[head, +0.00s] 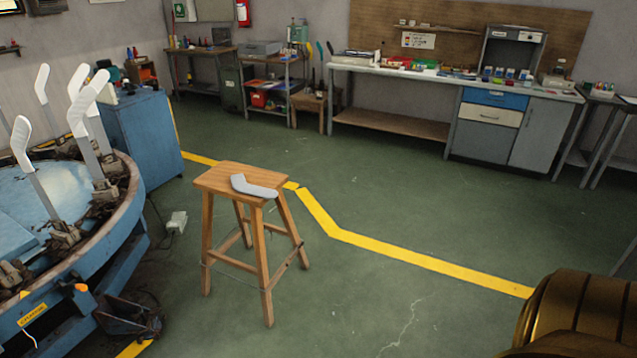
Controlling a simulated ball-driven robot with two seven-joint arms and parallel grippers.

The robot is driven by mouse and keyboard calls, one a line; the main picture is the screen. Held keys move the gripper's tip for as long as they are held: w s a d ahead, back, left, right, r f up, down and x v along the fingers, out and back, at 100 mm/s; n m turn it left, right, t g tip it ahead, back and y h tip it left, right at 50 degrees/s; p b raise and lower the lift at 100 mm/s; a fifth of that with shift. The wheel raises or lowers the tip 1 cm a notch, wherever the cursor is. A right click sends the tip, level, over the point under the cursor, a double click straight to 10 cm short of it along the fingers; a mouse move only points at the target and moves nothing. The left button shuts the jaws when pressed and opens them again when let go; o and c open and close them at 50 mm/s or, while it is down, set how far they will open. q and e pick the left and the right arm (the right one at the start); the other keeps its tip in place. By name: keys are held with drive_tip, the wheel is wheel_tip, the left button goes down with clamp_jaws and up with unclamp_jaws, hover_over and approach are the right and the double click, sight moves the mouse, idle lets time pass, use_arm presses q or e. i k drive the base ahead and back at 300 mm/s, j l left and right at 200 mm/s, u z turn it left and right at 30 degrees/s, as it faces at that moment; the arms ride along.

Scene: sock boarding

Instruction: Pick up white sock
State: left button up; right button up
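A white sock (254,187) lies flat on the seat of a wooden stool (215,180). The stool stands upright on the green floor left of centre. Neither gripper shows in the head view. Nothing touches the sock apart from the stool seat. More white sock shapes, one of them at the far left (21,143), stand upright on metal posts around a round blue machine (70,235).
A blue cabinet (145,135) stands behind the machine. A workbench (400,72) runs along the back wall. A large brass-coloured rounded object (580,318) fills the lower right corner. The floor right of the stool is clear, crossed by a yellow line (420,260).

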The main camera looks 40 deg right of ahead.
sight(238, 181)
drive_tip(key=z, duration=0.9)
drive_tip(key=j+u, duration=0.75)
drive_tip(key=i+j+u, duration=0.1)
drive_tip(key=j+u, duration=0.25)
drive_tip(key=z, duration=1.45)
drive_tip(key=i+j, duration=0.3)
drive_tip(key=j+z, duration=0.05)
